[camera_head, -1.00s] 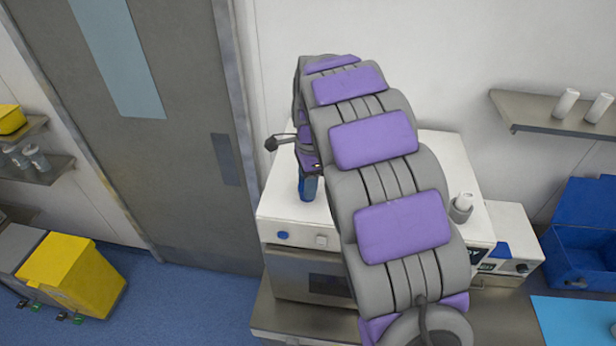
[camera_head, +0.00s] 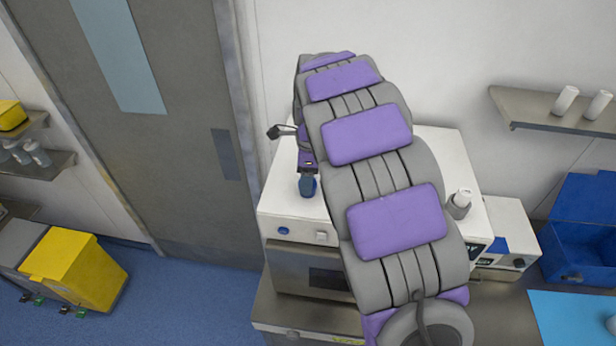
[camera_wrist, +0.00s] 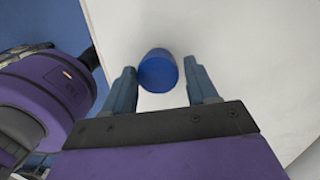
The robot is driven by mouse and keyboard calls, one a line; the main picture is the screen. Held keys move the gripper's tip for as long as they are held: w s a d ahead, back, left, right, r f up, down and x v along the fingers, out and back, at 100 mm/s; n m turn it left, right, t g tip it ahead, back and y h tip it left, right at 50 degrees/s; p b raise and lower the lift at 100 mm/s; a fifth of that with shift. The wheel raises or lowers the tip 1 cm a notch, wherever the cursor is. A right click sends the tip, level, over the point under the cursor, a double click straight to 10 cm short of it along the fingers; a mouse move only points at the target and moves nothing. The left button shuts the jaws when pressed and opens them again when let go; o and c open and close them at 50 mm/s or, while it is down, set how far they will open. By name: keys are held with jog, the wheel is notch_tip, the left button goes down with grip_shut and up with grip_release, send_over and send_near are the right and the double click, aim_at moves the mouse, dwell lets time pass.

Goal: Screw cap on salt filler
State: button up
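A round blue cap (camera_wrist: 158,70) stands on the white surface in the wrist view. My gripper (camera_wrist: 162,85) has its two blue-grey fingers apart on either side of the cap. A narrow gap shows at the right finger; the left finger looks very close to the cap, and I cannot tell whether it touches. In the head view my gripper (camera_head: 308,188) points down over the left part of the white machine's top (camera_head: 285,195); the cap cannot be told apart from the fingers there. A salt filler is not clearly identifiable.
A grey holder with a white bottle-like item (camera_head: 460,203) stands on the machine's right side. A blue round knob (camera_head: 283,231) is on its front. A shelf (camera_head: 540,112) with two white cylinders and an open blue box (camera_head: 580,250) are at right. My arm covers the middle.

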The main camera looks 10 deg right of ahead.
jog(key=shift+o, duration=1.4)
jog(key=shift+w+a, duration=0.1)
jog(key=shift+w, duration=0.05)
jog(key=shift+s, duration=0.2)
jog(key=n, duration=0.1)
jog(key=n+b, duration=0.2)
jog(key=n, duration=0.1)
jog(key=shift+f, duration=0.25)
jog(key=n, duration=0.1)
jog(key=n+b, duration=0.1)
jog(key=n, duration=0.1)
jog(key=shift+s+r+g, duration=0.15)
jog(key=shift+r+g, duration=0.05)
jog(key=shift+g, duration=0.1)
jog(key=n+b, duration=0.2)
jog(key=n, duration=0.2)
jog(key=shift+f, duration=0.15)
jog(key=n, duration=0.2)
jog(key=shift+s+n+h+b, duration=0.15)
jog(key=shift+n+h+b, duration=0.15)
jog(key=shift+n+h, duration=0.1)
